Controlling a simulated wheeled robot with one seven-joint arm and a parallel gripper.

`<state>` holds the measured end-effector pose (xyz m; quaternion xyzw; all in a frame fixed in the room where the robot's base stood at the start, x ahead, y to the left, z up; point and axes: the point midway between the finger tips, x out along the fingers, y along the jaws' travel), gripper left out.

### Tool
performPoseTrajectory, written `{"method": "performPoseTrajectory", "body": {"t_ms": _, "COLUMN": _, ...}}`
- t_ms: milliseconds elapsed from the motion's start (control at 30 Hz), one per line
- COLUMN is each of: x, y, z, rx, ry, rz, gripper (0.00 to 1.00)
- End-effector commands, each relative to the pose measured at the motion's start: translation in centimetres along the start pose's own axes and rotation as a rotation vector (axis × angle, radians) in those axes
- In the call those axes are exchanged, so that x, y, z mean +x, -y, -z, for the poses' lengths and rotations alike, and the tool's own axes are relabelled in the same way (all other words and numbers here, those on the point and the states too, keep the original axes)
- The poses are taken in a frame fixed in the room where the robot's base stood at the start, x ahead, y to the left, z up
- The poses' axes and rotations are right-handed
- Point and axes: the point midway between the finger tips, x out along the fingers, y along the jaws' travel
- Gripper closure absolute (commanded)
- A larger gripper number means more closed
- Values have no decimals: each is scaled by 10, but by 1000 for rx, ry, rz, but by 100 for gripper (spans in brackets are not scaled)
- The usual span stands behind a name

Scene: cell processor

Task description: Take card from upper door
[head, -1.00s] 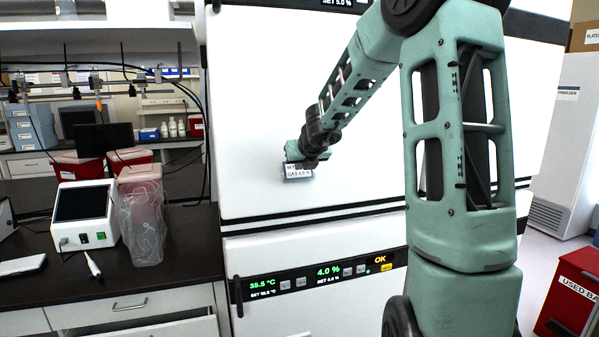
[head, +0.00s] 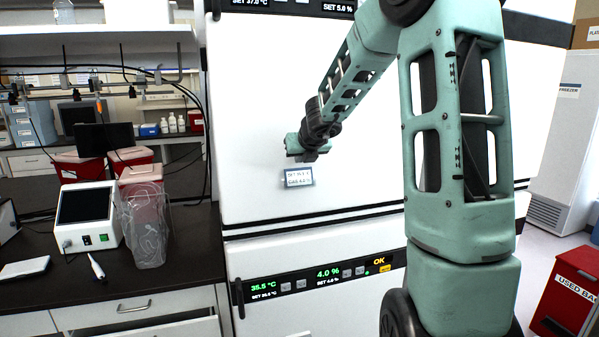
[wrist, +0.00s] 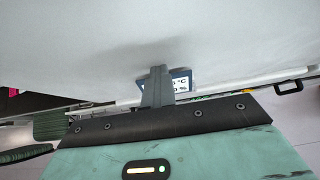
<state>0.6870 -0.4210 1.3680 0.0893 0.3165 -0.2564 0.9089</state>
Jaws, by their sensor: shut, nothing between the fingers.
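The card (head: 298,178) is a small label with a blue-grey edge and dark print on white. It lies flat on the white upper door (head: 255,110), in the door's lower part. My gripper (head: 308,157) is just above the card in the head view, close to the door, shut with nothing in it. I cannot tell from these views whether the fingertips touch the door.
The lower door with its green-lit display panel (head: 320,278) is below the upper door. A red bin (head: 572,295) is at lower right.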

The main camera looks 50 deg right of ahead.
Motion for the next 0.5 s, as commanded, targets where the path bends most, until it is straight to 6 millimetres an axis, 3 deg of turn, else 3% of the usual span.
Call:
{"method": "performPoseTrajectory", "body": {"t_ms": 200, "x": 0, "y": 0, "z": 0, "rx": 0, "ry": -1, "rz": 0, "gripper": 100}}
{"method": "performPoseTrajectory", "body": {"t_ms": 233, "x": 0, "y": 0, "z": 0, "rx": 0, "ry": -1, "rz": 0, "gripper": 96}}
{"method": "performPoseTrajectory", "body": {"t_ms": 300, "x": -1, "y": 0, "z": 0, "rx": 0, "ry": -1, "rz": 0, "gripper": 77}}
{"method": "performPoseTrajectory", "body": {"t_ms": 500, "x": -1, "y": 0, "z": 0, "rx": 0, "ry": -1, "rz": 0, "gripper": 77}}
